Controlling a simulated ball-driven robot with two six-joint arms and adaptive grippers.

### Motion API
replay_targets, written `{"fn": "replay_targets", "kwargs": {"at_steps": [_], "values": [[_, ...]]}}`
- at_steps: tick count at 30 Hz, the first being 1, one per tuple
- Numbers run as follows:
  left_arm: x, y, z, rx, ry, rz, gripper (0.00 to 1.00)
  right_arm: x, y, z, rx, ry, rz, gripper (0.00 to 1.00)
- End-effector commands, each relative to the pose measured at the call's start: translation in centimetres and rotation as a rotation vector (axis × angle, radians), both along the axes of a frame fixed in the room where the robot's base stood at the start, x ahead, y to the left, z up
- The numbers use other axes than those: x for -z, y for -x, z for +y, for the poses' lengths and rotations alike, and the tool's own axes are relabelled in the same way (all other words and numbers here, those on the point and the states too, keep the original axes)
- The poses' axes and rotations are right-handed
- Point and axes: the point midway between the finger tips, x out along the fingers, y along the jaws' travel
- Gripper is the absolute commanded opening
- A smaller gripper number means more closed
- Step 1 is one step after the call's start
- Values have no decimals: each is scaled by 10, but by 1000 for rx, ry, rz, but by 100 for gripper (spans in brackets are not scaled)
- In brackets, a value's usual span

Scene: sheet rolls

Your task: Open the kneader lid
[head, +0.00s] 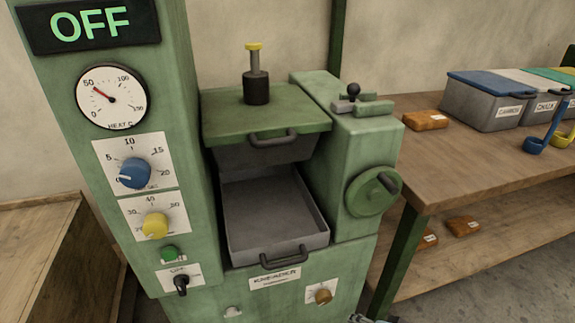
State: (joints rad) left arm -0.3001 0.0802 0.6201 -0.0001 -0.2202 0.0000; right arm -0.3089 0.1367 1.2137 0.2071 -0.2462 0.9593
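The kneader (312,275) is a green machine with a name plate low on its front. Its lid (225,122) looks like the flat green slab with a dark bar handle (273,138) on its front edge. The lid lies level over a grey chamber (262,158) and looks shut. A yellow-topped plunger (256,75) stands on it. Below is a grey open tray (275,215), empty, with a handle (284,258) at its front. A small piece of what looks like my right gripper (368,319) shows at the bottom edge, well below the lid; its fingers are cut off. My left gripper is out of view.
A control column (170,225) with gauge, knobs and an "OFF" display (88,24) stands left of the lid. A green housing with a handwheel (373,191) stands right. A wooden bench (450,165) on the right holds labelled bins (490,100) and scoops. Space before the lid is clear.

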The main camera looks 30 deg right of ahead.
Motion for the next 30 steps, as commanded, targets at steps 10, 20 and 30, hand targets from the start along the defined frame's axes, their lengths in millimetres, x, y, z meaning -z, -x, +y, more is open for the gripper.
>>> {"fn": "replay_targets", "kwargs": {"at_steps": [10, 20, 30], "values": [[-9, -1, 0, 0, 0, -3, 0, -314, -158, 33, 219, -570, -594, 40], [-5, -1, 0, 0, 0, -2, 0, -372, -175, 44, 150, -596, -685, 40], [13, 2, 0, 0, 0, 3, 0, -360, -239, 55, 150, -595, -686, 40]]}}
